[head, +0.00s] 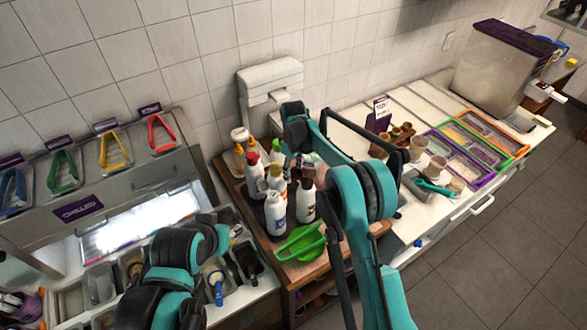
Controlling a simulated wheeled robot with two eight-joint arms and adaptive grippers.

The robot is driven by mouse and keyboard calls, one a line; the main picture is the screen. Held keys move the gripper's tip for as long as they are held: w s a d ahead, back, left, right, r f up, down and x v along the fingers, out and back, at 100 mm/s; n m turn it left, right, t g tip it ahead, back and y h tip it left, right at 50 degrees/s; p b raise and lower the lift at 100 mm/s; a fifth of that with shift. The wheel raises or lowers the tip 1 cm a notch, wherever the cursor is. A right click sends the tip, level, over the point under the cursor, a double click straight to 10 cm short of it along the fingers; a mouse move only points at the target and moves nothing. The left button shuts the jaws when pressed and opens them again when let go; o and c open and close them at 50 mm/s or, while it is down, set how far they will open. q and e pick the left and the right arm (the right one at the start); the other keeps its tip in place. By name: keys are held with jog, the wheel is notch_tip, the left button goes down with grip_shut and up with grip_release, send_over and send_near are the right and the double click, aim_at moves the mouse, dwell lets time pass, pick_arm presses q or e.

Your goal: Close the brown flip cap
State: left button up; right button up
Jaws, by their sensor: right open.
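A white squeeze bottle with a brown cap (306,184) stands upright at the right front of a bottle group on the wooden counter. I cannot tell whether the flip cap is open or shut. My right gripper (309,163) hangs just above and behind this bottle, under the bent teal arm. It is open and holds nothing that I can see; its fingers are small and partly hidden. My left arm is at the lower left, and its gripper does not show.
Other bottles, with red (253,158) and green (275,145) caps, crowd close on the left. Cups (418,147) and colored trays (457,160) stand to the right. Topping bins (99,284) are at lower left.

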aim_at(296, 172)
jog(key=c, duration=1.2)
jog(key=shift+o, duration=0.2)
jog(key=y+b, duration=0.1)
jog(key=d+t+y+b, duration=0.1)
jog(key=b, duration=0.1)
jog(key=y+b, duration=0.1)
jog(key=shift+s+d+r+t, duration=0.2)
jog(key=shift+s+r+t, duration=0.05)
jog(key=shift+s+t, duration=0.15)
jog(key=shift+s+d+r+t+y+b, duration=0.15)
jog(key=shift+d+r+t+y+b, duration=0.2)
jog(key=shift+y+b, duration=0.55)
jog(key=shift+s+d+t+y+b, duration=0.15)
jog(key=shift+t+y+b, duration=0.3)
jog(key=shift+y+b, duration=0.4)
jog(key=o, duration=1.2)
jog(key=shift+c, duration=0.2)
jog(key=shift+r, duration=0.1)
